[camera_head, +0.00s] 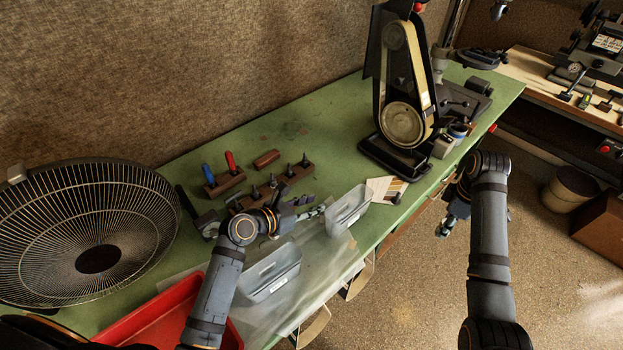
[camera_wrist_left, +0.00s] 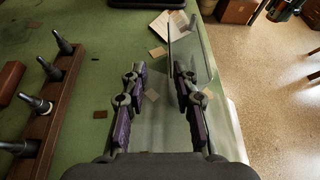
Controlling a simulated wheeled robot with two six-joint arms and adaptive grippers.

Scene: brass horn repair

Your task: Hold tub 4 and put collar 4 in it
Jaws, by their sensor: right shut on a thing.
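A clear grey tub (camera_head: 347,212) stands near the bench's front edge. A second tub (camera_head: 270,274) stands nearer to me; their label numbers are unreadable. My left gripper (camera_head: 312,212) is open beside the far tub. In the left wrist view, its fingertips (camera_wrist_left: 160,66) are apart, and a thin wall of the clear tub (camera_wrist_left: 203,62) shows between them. Whether a finger touches the wall is unclear. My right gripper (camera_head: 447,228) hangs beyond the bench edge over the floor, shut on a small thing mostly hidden. I cannot make out a collar.
Wooden blocks with dark pegs (camera_head: 272,188) and red and blue-handled tools (camera_head: 222,180) stand behind my left gripper. A belt sander (camera_head: 403,125) stands farther back. A card (camera_head: 385,190) lies past the tub. A fan (camera_head: 88,230) and red tray (camera_head: 165,315) are at left.

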